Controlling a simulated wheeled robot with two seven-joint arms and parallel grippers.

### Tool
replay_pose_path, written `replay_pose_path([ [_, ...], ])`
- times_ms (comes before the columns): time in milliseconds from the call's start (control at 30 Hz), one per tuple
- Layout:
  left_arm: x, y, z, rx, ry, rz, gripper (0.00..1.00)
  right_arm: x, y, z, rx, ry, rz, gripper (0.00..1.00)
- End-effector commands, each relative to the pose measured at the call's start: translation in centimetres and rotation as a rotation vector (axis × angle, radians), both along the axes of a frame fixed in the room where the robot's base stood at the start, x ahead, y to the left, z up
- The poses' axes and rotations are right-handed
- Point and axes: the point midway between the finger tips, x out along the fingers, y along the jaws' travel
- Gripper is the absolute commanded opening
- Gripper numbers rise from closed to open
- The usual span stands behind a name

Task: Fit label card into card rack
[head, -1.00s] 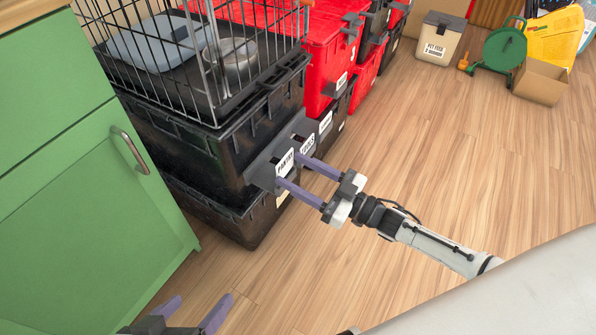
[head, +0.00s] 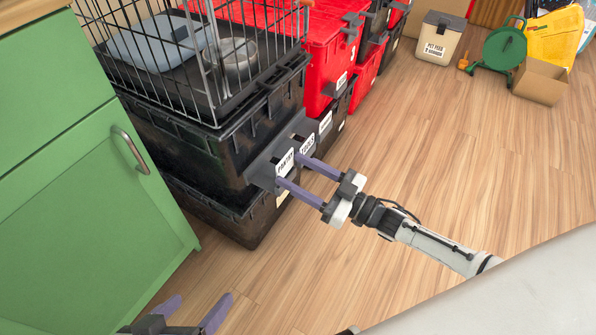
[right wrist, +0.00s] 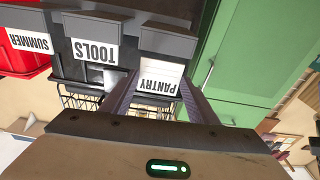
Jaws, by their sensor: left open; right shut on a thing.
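The white label card reading PANTRY (head: 285,163) is between the fingers of my right gripper (head: 289,169), which is shut on it. In the right wrist view the card (right wrist: 158,84) appears upside down between the fingertips, its blank edge against a dark grey holder of the card rack (right wrist: 176,41). How deep the card sits in the holder is hidden. In the head view the rack (head: 262,172) is on the front of the black totes. My left gripper (head: 196,304) is open and empty at the bottom left, away from the rack.
The TOOLS card (head: 308,144) stands in the neighbouring holder, and a SUMMER card (right wrist: 30,40) further along. Black totes (head: 195,160) carry a wire cage (head: 200,55). Red totes (head: 325,45) stand behind. A green cabinet (head: 80,200) is at left.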

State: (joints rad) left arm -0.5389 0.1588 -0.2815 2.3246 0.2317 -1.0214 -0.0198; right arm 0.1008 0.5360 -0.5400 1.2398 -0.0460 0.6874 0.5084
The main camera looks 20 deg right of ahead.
Motion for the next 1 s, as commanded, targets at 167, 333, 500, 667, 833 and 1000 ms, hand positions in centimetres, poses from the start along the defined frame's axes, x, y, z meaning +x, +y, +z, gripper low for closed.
replay_pose_path([
  [167, 0.0, 0.0, 0.0, 0.0, -0.001, 0.0, 0.75, 0.0, 0.0, 0.0, 0.001, 0.0, 0.0, 0.3],
  [333, 0.1, -0.1, -0.1, -0.001, -0.002, 0.0, 0.75, 0.0, 0.0, -0.1, 0.001, 0.0, 0.0, 0.3],
  [500, 0.1, 0.0, -0.5, 0.0, -0.001, 0.0, 0.75, 0.0, 0.0, -0.6, 0.001, 0.0, 0.0, 0.29],
  [667, 0.0, 0.0, -0.9, 0.0, -0.001, 0.0, 0.75, 0.0, 0.0, -1.0, 0.001, 0.0, 0.0, 0.29],
  [833, 0.0, 0.0, -1.3, 0.0, 0.0, 0.0, 0.75, 0.0, 0.0, -1.4, 0.001, 0.0, 0.0, 0.29],
  [1000, 0.0, 0.0, -1.9, 0.001, 0.003, 0.0, 0.75, 0.0, 0.0, -1.9, 0.001, 0.0, 0.0, 0.29],
])
